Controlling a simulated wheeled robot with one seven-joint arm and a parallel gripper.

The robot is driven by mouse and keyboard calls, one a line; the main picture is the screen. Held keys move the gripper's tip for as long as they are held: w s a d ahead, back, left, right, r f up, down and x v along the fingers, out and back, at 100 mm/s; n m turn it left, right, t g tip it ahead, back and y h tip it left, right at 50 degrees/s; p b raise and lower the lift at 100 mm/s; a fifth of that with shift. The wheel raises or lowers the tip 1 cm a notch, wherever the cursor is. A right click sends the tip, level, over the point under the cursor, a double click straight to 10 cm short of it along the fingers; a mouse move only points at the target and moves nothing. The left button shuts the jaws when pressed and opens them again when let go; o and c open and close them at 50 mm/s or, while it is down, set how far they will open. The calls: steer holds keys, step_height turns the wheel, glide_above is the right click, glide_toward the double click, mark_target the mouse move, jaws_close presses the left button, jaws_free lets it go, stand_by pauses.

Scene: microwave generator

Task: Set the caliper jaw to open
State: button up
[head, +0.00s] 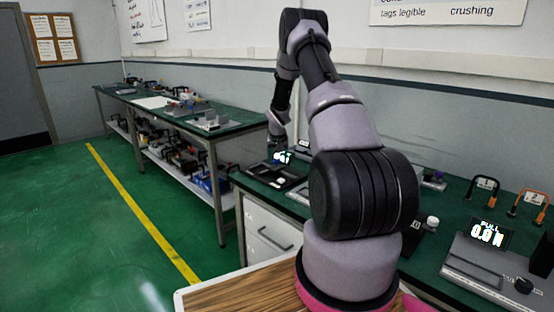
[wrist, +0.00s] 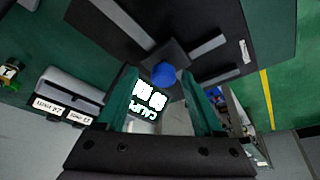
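The caliper station (head: 266,178) is a dark unit on the near green bench, partly behind my arm in the head view. Contact with the knob is not clear.
A grey block with millimetre labels (wrist: 70,94) stands left of my gripper in the wrist view. A long bench (head: 235,124) stands behind. The floor at left is free.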

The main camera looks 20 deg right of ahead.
steer(key=v, duration=1.1)
steer(key=shift+f, duration=0.1)
steer(key=s+a+r, duration=0.4)
steer(key=s+r, duration=0.1)
steer(key=r, duration=0.3)
steer(key=s+a+r+t, duration=0.1)
steer(key=s+a+r, duration=0.2)
steer(key=s+r, duration=0.3)
steer(key=s+a+r, duration=0.3)
steer(key=a+r, duration=0.1)
steer(key=r, duration=0.5)
steer(key=s+a+r+y, duration=0.1)
steer(key=s+a+r, duration=0.1)
steer(key=s, duration=0.6)
steer(key=s+a+r+t+y, duration=0.1)
steer(key=s+a+r, duration=0.1)
steer(key=s+a, duration=0.3)
steer(key=s+a+r+t+y, duration=0.1)
steer(key=s+a, duration=0.3)
steer(key=s, duration=0.9)
steer(key=shift+r+n+y, duration=0.4)
steer(key=shift+r+y, duration=0.1)
steer(key=shift+r, duration=0.2)
steer(key=shift+s, duration=0.15)
